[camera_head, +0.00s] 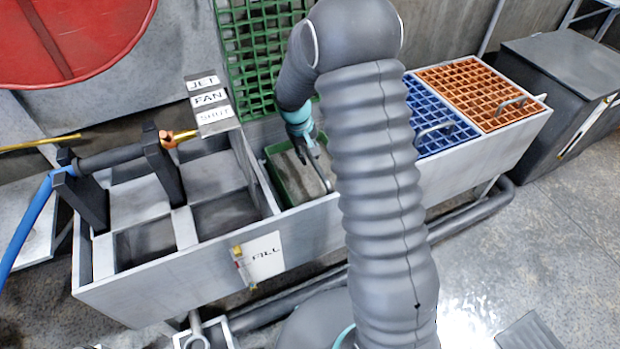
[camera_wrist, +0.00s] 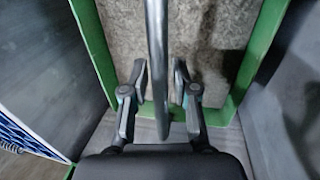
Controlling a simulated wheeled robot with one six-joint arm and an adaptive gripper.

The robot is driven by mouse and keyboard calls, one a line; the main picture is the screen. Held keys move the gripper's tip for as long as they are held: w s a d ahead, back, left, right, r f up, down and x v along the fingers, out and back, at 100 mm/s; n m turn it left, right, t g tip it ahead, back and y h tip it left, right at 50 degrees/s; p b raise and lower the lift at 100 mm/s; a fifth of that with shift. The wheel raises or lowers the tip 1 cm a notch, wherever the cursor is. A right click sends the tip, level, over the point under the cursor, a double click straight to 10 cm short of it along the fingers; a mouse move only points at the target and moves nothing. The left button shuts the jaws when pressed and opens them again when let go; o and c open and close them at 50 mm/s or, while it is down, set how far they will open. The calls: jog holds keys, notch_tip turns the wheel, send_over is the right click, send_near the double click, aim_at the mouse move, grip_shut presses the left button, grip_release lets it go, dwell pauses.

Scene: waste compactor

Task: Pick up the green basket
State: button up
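The green basket (camera_head: 277,177) sits in a slot of the long grey trough, with rough grey material inside. In the wrist view its green rim (camera_wrist: 262,45) shows on both sides of the grey fill. A grey bar handle (camera_wrist: 157,40) stands over the basket and runs between my fingers. My gripper (camera_wrist: 160,76) is open, with one finger on each side of the handle and small gaps to it. In the head view my gripper (camera_head: 304,140) is above the basket, partly hidden by my arm.
Blue (camera_head: 443,122) and orange (camera_head: 480,92) grids with handles cover slots to the right. A green grid (camera_head: 258,50) stands upright behind the basket. Empty compartments (camera_head: 150,240) and a blue hose (camera_head: 30,222) are to the left. A dark box (camera_head: 555,75) stands at far right.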

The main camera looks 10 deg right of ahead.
grip_shut()
notch_tip(320, 180, up, 27)
jog(key=p, duration=0.1)
jog(key=shift+p, duration=0.4)
dwell(1.5)
